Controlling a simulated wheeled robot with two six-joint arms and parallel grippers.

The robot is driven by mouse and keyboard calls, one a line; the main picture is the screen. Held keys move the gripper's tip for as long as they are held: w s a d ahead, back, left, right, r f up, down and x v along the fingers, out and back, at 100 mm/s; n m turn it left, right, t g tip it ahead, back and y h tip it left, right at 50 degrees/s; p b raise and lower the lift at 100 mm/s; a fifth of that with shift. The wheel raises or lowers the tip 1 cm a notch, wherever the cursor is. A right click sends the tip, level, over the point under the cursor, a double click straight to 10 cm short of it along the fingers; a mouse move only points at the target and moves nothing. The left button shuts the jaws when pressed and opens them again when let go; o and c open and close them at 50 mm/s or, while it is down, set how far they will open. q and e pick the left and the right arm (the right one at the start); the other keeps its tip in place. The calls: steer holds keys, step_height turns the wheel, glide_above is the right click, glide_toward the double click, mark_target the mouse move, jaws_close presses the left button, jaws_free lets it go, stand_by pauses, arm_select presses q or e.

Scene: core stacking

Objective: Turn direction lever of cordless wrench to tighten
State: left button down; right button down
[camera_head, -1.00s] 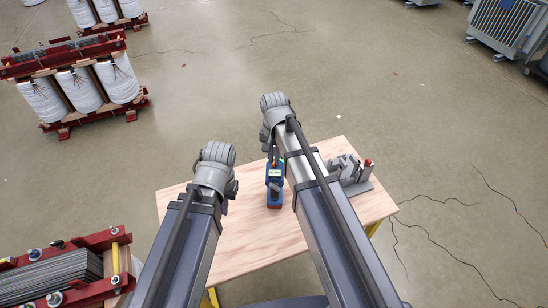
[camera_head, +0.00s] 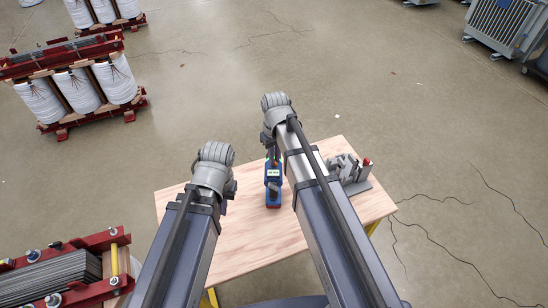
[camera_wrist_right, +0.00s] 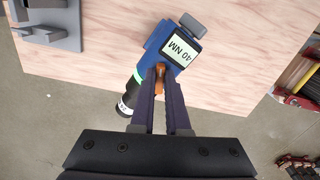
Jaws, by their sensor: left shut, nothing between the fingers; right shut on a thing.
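The cordless wrench (camera_head: 273,186) is blue and black and stands on the wooden table between my two arms. In the right wrist view its blue body (camera_wrist_right: 158,42) carries a screen (camera_wrist_right: 181,50) reading 40 NM. An orange lever (camera_wrist_right: 160,78) sits just below the screen. My right gripper (camera_wrist_right: 164,76) has its dark fingers closed around this lever. In the head view the right gripper (camera_head: 270,145) is at the wrench's far end, partly hidden. My left gripper (camera_head: 229,195) is shut and empty, left of the wrench and apart from it; its fingertips are hardly visible.
The wooden table (camera_head: 255,240) has clear space in front of the wrench. A grey fixture (camera_head: 355,184) with a red part stands at the table's right, beside my right arm. Red-framed coil units (camera_head: 75,85) stand on the floor at the left.

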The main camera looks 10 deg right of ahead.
steer(key=shift+n, duration=0.7)
steer(key=c, duration=0.9)
jaws_free()
steer(key=shift+r, duration=0.1)
step_height(320, 180, up, 8)
steer(key=p, duration=0.8)
steer(key=shift+f, duration=0.25)
